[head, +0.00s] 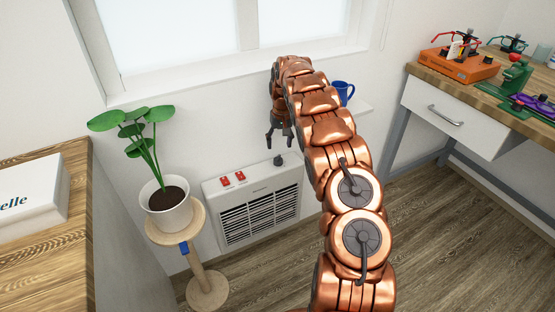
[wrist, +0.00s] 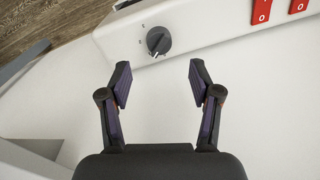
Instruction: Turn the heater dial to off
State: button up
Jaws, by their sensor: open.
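The white wall heater (head: 262,207) hangs low under the window in the head view. Its dark dial (head: 278,160) sits on the top panel at the right end. In the wrist view the dial (wrist: 158,41) is a dark round knob with a pointer ridge and small marks beside it; I cannot read them. My gripper (head: 279,144) is above the heater near the dial. In the wrist view my gripper (wrist: 157,77) is open and empty, with the dial beyond the gap between its fingertips, apart from them.
Two red switches (head: 232,179) sit on the heater's top panel. A potted plant (head: 168,205) stands on a stand left of the heater. A blue mug (head: 342,92) stands on a ledge behind my arm. A workbench (head: 447,113) is at the right. Floor between is clear.

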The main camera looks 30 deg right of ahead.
aim_at(279, 157)
jog(key=f, duration=0.7)
jog(key=shift+a+f, duration=0.2)
jog(key=shift+f, duration=0.05)
